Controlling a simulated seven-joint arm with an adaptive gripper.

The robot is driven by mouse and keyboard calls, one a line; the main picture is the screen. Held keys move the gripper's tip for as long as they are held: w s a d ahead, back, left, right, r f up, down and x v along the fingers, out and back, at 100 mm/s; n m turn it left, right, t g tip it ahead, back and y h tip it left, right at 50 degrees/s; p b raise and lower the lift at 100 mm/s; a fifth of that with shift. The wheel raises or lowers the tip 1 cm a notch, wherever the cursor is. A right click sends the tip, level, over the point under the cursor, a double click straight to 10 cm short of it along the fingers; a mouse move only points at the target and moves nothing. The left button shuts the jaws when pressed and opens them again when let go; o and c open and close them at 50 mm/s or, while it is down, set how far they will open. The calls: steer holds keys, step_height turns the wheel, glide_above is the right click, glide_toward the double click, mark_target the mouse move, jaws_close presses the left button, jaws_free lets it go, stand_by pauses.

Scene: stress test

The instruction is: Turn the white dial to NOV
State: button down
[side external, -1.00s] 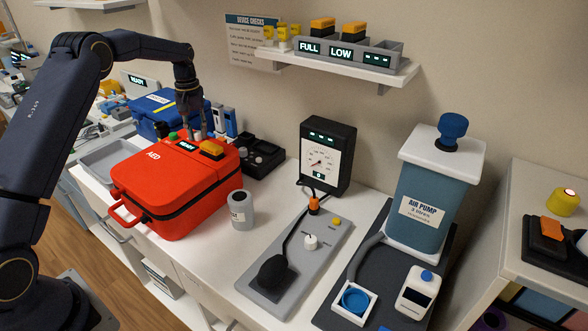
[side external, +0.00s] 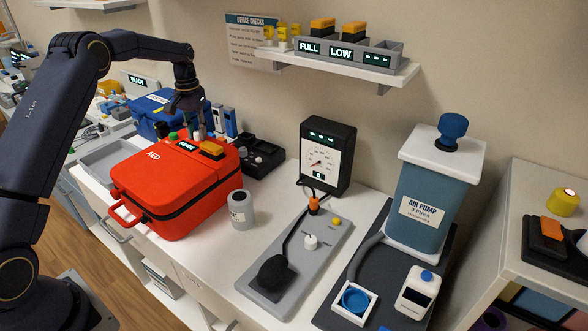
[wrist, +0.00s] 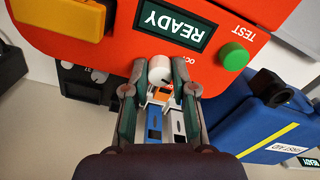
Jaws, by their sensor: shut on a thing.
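The white dial (wrist: 160,70) sits on the red AED case (side external: 165,190), by the READY screen (wrist: 173,25) in the wrist view. Part of a label reading "OC" shows beside the dial; the other month marks and the dial's pointer are hidden or too small to read. My gripper (wrist: 160,88) has its two fingers on either side of the dial and is shut on it.
Near the dial are a green TEST button (wrist: 233,56) and an orange-yellow block (wrist: 62,17). A blue first-aid bag (wrist: 255,118) and a black box with knobs (side external: 262,157) stand close by. Another white knob (side external: 310,242) is on the grey panel at the right.

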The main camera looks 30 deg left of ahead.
mark_target(197, 132)
steer(key=c, duration=0.9)
jaws_free()
steer(key=shift+c, duration=0.2)
steer(key=shift+r, duration=0.1)
step_height(197, 132, up, 12)
